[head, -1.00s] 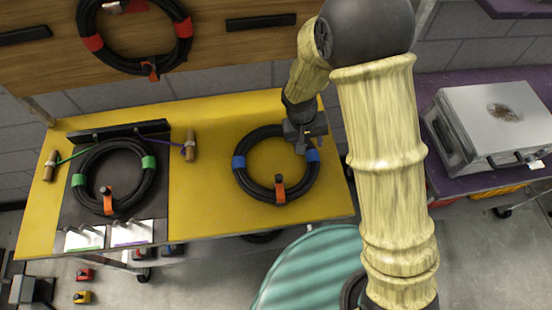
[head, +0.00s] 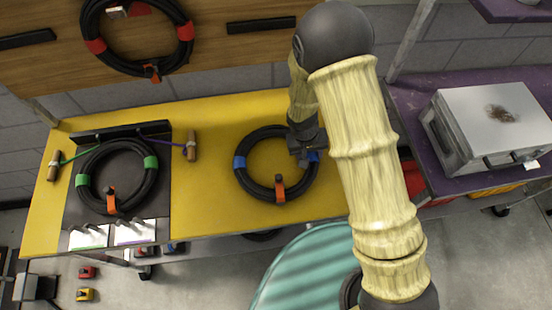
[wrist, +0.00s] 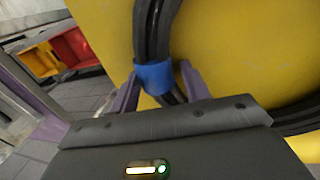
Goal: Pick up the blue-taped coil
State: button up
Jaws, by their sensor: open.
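The blue-taped coil (head: 246,184) is a black cable ring lying on the yellow tabletop, with blue tape on its left and right sides and an orange clip at its front. My gripper (head: 304,160) is at the coil's right side, over the right-hand blue tape. In the wrist view my gripper (wrist: 158,88) is open, with one purple finger on each side of the blue-taped stretch (wrist: 155,77) of cable. I cannot tell whether the fingers touch it. My arm hides part of the coil's right side in the head view.
A green-taped coil (head: 148,184) lies on a dark board at the left of the yellow table (head: 215,210). A red-taped coil (head: 92,35) hangs on the wooden panel behind. A grey case (head: 490,110) sits on the purple table at right. A teal striped round object (head: 305,270) stands in front.

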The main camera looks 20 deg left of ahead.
dwell(0.5)
grip_shut()
jog(key=shift+w+r, duration=0.1)
jog(key=shift+r, duration=0.45)
notch_tip(320, 180, up, 9)
jog(key=shift+b, duration=0.8)
